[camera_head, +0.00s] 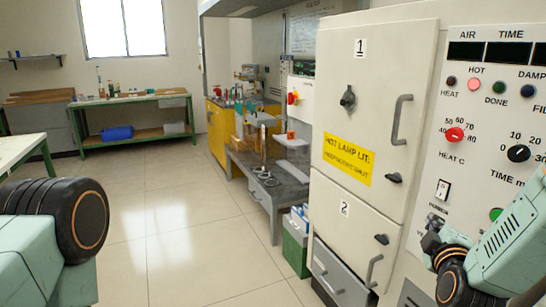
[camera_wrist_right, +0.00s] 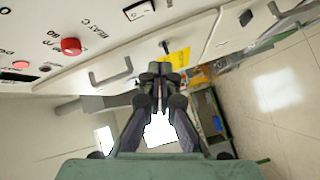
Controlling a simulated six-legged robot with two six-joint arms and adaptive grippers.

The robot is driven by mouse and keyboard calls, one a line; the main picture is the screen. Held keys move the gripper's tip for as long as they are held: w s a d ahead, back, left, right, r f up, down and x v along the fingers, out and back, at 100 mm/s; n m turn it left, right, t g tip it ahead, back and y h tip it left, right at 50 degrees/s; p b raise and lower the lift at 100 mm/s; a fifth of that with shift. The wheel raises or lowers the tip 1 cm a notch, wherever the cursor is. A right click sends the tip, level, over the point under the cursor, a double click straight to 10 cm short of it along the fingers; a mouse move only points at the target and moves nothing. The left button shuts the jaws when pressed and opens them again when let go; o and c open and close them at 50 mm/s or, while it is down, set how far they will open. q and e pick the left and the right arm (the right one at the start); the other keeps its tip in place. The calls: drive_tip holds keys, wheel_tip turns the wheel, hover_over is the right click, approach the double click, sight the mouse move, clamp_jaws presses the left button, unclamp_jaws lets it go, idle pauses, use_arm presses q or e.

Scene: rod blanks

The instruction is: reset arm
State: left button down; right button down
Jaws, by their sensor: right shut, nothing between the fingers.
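My right arm comes in at the lower right of the head view, in front of the white cabinet's control panel. Its gripper (camera_head: 432,238) shows there as a small dark shape near the lower switches. In the right wrist view the gripper (camera_wrist_right: 160,70) is shut, its dark fingertips together with nothing between them. My left arm shows only as a pale green link and a black joint at the left edge; its gripper is out of frame.
The white cabinet (camera_head: 376,60) with doors 1 and 2, handles and knobs stands close on the right. Beside it are a grey bench (camera_head: 262,188) and a green bin (camera_head: 296,247). A green-framed table (camera_head: 135,100) stands at the back. The tiled floor (camera_head: 170,225) is open.

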drive_tip(key=s+a+f+m+g+y, duration=0.2)
drive_tip(key=s+a+f+m+g, duration=0.3)
drive_tip(key=f, duration=0.5)
drive_tip(key=s+a+f+m+g+y, duration=0.3)
drive_tip(key=s+a+f+m, duration=0.1)
drive_tip(key=s+f, duration=0.45)
drive_tip(key=s+a+f+g, duration=0.1)
drive_tip(key=s+f, duration=0.3)
drive_tip(key=s, duration=0.4)
drive_tip(key=s+a+f+g, duration=0.2)
drive_tip(key=s+f+g, duration=0.2)
drive_tip(key=s, duration=0.5)
drive_tip(key=s+a+f+m+g, duration=0.1)
drive_tip(key=s+a+f+g, duration=0.1)
drive_tip(key=s, duration=0.6)
wheel_tip(320, 180, down, 2)
drive_tip(key=shift+s+f+g+y, duration=0.3)
drive_tip(key=shift+s+g, duration=0.1)
drive_tip(key=shift+g, duration=0.1)
